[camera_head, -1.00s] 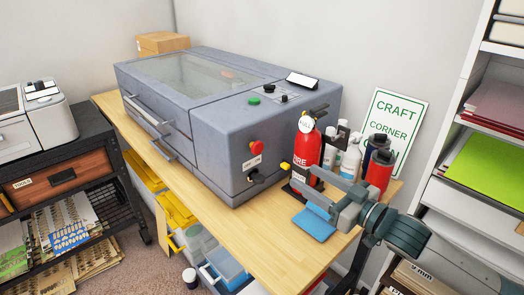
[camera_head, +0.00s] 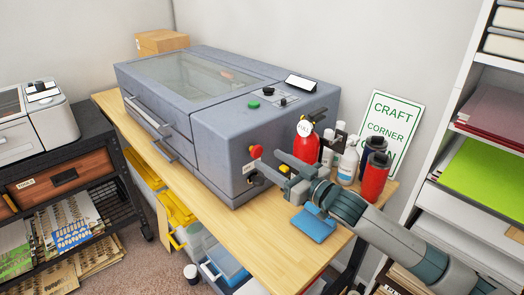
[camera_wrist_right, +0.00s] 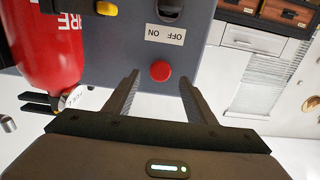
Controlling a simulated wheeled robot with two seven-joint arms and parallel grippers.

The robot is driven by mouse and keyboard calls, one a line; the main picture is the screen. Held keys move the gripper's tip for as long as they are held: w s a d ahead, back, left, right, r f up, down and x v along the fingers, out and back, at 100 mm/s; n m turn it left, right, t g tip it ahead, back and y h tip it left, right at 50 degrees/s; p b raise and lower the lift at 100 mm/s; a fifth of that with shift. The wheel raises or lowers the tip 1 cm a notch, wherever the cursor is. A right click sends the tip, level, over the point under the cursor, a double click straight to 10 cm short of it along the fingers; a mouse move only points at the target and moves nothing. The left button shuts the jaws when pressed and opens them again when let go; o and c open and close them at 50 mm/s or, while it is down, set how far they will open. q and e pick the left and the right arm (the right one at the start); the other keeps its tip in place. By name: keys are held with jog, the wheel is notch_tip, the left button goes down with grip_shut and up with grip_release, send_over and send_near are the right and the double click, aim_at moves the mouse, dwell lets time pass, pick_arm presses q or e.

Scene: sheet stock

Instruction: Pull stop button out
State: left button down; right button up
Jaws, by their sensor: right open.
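The red stop button (camera_head: 256,151) is on the side face of the grey machine (camera_head: 222,150), above an ON/OFF label (camera_head: 252,165). In the right wrist view the red button (camera_wrist_right: 160,71) shows between the two open fingers, a little beyond their tips. My right gripper (camera_head: 268,167) is open and empty, just to the right of the button in the head view; I see no contact. In the right wrist view the fingers of my right gripper (camera_wrist_right: 160,78) point at the panel. My left gripper is not in view.
A red fire extinguisher (camera_head: 306,143) stands close beside my right gripper. White bottles (camera_head: 348,160) and a dark-topped red bottle (camera_head: 375,178) stand behind my arm. A blue pad (camera_head: 314,224) lies on the wooden table (camera_head: 262,238). The front strip of the table is clear.

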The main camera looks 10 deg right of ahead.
aim_at(259, 153)
jog(key=shift+p+x, duration=0.55)
jog(key=shift+x, duration=1.9)
